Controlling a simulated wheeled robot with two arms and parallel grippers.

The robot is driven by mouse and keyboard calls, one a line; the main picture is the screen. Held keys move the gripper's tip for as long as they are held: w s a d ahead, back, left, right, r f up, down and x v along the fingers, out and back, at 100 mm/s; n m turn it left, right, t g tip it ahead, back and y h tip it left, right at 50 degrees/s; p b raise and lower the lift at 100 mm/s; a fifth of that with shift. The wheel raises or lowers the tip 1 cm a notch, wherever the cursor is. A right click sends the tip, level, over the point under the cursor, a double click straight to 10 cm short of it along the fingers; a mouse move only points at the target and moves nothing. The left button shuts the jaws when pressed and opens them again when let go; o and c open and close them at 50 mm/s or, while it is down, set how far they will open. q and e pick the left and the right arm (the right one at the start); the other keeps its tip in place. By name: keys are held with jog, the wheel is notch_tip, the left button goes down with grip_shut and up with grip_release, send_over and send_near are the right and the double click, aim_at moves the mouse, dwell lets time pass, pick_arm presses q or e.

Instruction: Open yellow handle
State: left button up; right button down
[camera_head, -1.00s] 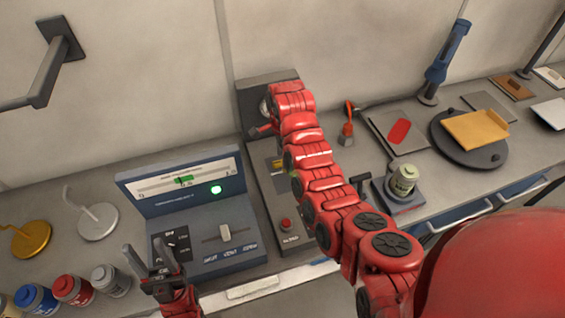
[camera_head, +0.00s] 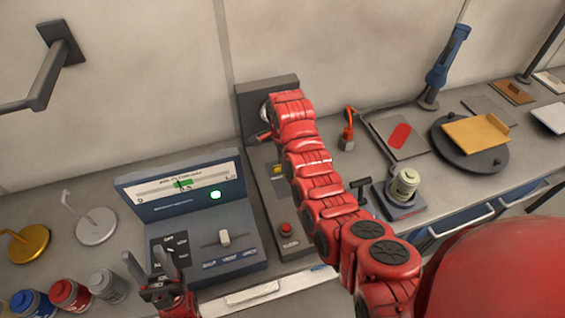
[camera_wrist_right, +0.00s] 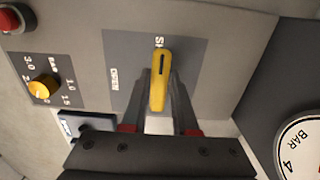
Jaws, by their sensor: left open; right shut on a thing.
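The yellow handle (camera_wrist_right: 159,78) stands on a dark grey plate in the right wrist view. My right gripper (camera_wrist_right: 158,92) is shut on it, with one dark finger on each side. The handle's slotted end reaches past the fingertips. In the head view my right arm runs up to the tall grey panel (camera_head: 258,170), and its wrist hides the fingers and most of the handle area. My left gripper (camera_head: 156,264) is open and empty, low in front of the blue console.
A yellow knob (camera_wrist_right: 42,88) and a red button (camera_wrist_right: 14,18) are beside the handle plate; a gauge (camera_wrist_right: 303,148) is opposite. The blue console (camera_head: 190,215) has a lit green lamp. Several cans (camera_head: 68,294) stand left of my left gripper. A can on a stand (camera_head: 404,184) is right of my arm.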

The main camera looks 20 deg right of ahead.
jog(key=shift+n, duration=0.3)
jog(key=shift+s+n, duration=0.15)
jog(key=shift+n, duration=1.05)
jog(key=n, duration=0.6)
jog(key=shift+s+d+p, duration=0.2)
jog(key=shift+s+p, duration=0.05)
jog(key=shift+p, duration=0.15)
jog(key=n, duration=0.4)
jog(key=shift+s+d+n, duration=0.1)
jog(key=shift+d+n, duration=0.1)
jog(key=shift+n, duration=0.2)
jog(key=shift+d+n+p, duration=0.2)
jog(key=shift+n+p, duration=0.1)
jog(key=shift+n, duration=1.7)
jog(key=c, duration=0.7)
grip_release()
jog(key=shift+r, duration=0.1)
